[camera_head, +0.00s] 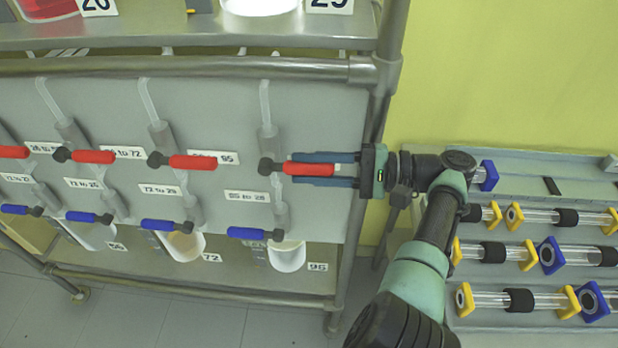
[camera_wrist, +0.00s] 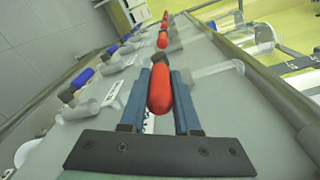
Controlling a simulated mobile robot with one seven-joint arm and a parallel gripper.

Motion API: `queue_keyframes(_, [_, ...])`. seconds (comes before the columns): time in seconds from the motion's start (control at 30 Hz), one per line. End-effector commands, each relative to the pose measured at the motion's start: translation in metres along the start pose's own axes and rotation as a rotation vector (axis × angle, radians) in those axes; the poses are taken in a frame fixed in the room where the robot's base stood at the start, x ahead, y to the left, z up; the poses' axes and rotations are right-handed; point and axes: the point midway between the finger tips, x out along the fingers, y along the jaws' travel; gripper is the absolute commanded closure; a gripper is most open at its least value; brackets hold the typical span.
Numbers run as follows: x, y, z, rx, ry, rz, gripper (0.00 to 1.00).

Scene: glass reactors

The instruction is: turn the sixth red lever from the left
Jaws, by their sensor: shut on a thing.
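A row of red levers runs across the grey panel in the head view. The rightmost red lever (camera_head: 308,168) points right from its dark pivot and lies level. My gripper (camera_head: 320,169) reaches in from the right, with its blue fingers above and below this lever, shut on it. In the wrist view the red lever (camera_wrist: 160,88) lies between the two blue fingers (camera_wrist: 158,100). Other red levers, such as the one just left (camera_head: 192,162), also lie level. The left end of the row is cut off, so I cannot count from there.
Blue levers (camera_head: 248,233) sit in a row below, pointing left. White containers (camera_head: 287,255) stand under the panel. A metal post (camera_head: 392,40) rises at the panel's right edge. A grey rack of glass tubes (camera_head: 535,216) with yellow and blue ends stands at right.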

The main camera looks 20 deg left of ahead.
Motion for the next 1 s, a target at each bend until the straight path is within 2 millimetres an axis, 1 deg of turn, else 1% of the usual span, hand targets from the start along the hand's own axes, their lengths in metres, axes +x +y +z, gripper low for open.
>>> queue_keyframes(0.03, [0.0001,0.0039,-0.0031,0.0,-0.004,-0.016,1.0])
queue_keyframes(0.1, [0.0001,0.0043,-0.0033,0.001,-0.011,-0.032,1.0])
queue_keyframes(0.67, [0.0002,0.0038,-0.0027,0.005,-0.026,-0.061,1.0])
queue_keyframes(0.7, [0.0002,0.0038,-0.0026,0.005,-0.026,-0.061,0.68])
queue_keyframes(0.87, [0.0003,0.0041,-0.0025,0.005,-0.026,-0.059,0.39])
queue_keyframes(1.0, [0.0003,0.0041,-0.0024,0.005,-0.027,-0.057,0.39])
